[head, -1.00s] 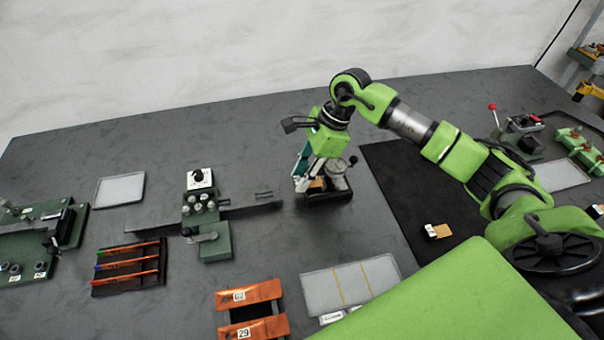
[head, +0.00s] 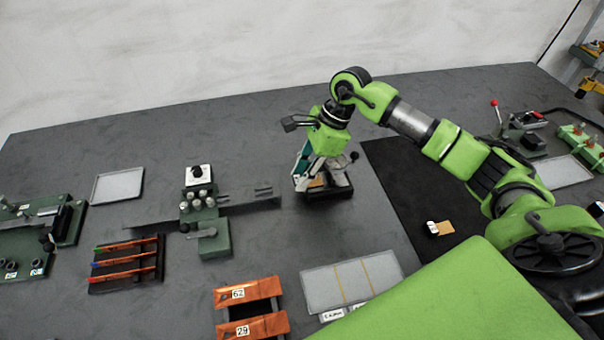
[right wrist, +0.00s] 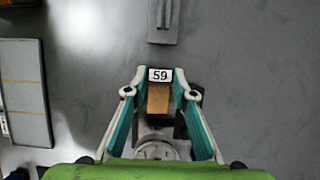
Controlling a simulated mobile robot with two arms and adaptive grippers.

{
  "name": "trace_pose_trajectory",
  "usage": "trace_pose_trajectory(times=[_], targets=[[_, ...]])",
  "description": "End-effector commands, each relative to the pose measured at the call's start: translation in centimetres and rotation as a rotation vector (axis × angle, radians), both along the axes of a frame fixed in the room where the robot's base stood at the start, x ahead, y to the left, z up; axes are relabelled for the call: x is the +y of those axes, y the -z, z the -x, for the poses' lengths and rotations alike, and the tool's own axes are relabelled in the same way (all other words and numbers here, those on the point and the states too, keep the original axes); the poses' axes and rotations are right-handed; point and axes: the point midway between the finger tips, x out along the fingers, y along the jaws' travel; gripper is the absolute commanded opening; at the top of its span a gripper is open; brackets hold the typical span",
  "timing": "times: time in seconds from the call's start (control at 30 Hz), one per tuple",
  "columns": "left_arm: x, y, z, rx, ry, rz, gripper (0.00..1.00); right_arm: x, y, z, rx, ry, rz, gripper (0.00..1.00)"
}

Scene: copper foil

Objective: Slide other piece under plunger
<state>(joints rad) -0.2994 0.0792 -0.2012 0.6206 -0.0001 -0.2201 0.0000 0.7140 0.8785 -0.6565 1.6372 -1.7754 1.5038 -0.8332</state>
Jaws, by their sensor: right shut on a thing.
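My right gripper (right wrist: 159,80) is shut on a small copper foil piece (right wrist: 158,98) with a white tag marked 59. In the head view the right gripper (head: 312,180) is low at a small dark gauge stand (head: 330,193) on the bench. In the right wrist view a round gauge dial (right wrist: 156,151) shows between the fingers, nearer the wrist than the foil. The plunger is hidden, so I cannot tell whether the foil is under it. Another foil piece (head: 445,228) with a white tag lies on the black mat (head: 395,180). My left gripper is not in view.
A green fixture with a long flat bar (head: 240,203) stands left of the gauge stand. A grey tray with two yellow lines (head: 330,285) and orange tagged blocks (head: 247,290) lie in front. Bare bench surrounds the gauge stand's left and back.

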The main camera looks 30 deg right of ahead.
Motion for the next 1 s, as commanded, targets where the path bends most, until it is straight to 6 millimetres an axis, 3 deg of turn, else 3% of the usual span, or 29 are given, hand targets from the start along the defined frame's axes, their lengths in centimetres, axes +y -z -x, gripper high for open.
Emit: trace_pose_trajectory(times=[1.0], targets=[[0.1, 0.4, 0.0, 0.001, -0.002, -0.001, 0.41, -1.0, 0.0, 0.2, 0.0, 0.0, 0.001, 0.08]])
